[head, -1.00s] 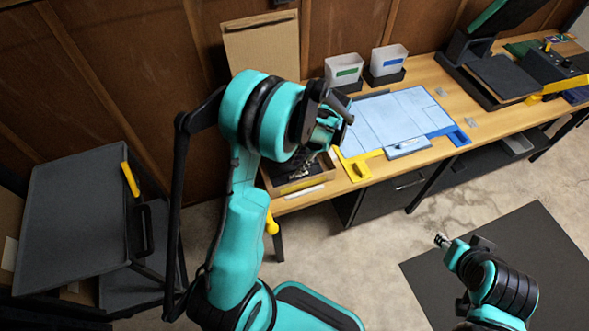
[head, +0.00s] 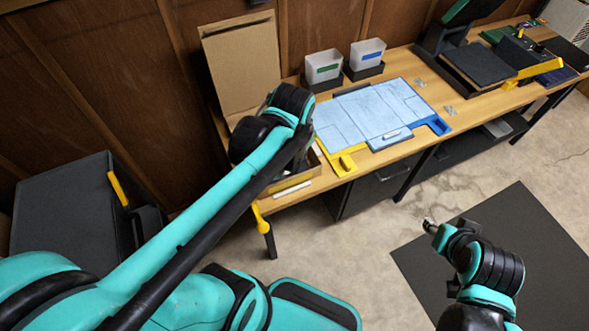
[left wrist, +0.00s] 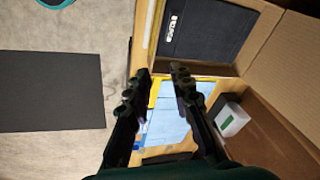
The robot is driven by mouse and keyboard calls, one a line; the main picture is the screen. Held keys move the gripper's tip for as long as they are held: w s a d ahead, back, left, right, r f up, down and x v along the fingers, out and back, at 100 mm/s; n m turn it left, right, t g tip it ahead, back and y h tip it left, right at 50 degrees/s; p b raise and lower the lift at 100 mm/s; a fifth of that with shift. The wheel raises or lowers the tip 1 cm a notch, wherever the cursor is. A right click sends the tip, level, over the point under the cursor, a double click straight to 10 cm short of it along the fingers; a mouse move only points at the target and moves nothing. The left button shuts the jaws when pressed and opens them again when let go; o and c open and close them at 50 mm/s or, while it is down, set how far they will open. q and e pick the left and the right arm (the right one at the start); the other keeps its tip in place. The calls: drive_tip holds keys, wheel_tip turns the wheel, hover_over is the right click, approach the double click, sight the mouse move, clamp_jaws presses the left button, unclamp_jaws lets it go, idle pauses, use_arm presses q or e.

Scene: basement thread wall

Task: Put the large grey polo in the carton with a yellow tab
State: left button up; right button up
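An open cardboard carton (head: 307,176) sits at the near left end of the bench, its tall flap (head: 255,62) raised; its front edge looks yellow. In the left wrist view the carton (left wrist: 280,22) holds a flat, dark folded garment (left wrist: 203,38) with a white label. I cannot tell whether this is the grey polo. My left gripper (left wrist: 160,70) is open and empty beside the carton, above the bench; my arm hides it in the head view. My right gripper (head: 430,225) is over the floor, too small to read. No other polo shows.
A light blue folding board (head: 370,115) with yellow and blue corners lies on the bench. Two white bins (head: 323,67) (head: 367,53) stand behind it. A dark press (head: 480,65) is farther right. A grey cart (head: 60,205) is at left. A dark mat (head: 510,265) lies on clear floor.

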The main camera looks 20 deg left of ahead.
use_arm(q)
drive_tip(key=s+d+r+n+t+h, duration=0.1)
drive_tip(key=s+d+n+t, duration=0.1)
drive_tip(key=s, duration=0.4)
drive_tip(key=shift+d+n+t, duration=0.4)
drive_tip(key=shift+n+t, duration=0.3)
drive_tip(key=shift+t, duration=0.3)
drive_tip(key=shift+w, duration=0.1)
wheel_tip(320, 180, down, 4)
drive_tip(key=b, duration=0.3)
drive_tip(key=shift+r+b, duration=0.15)
drive_tip(key=shift+b, duration=0.2)
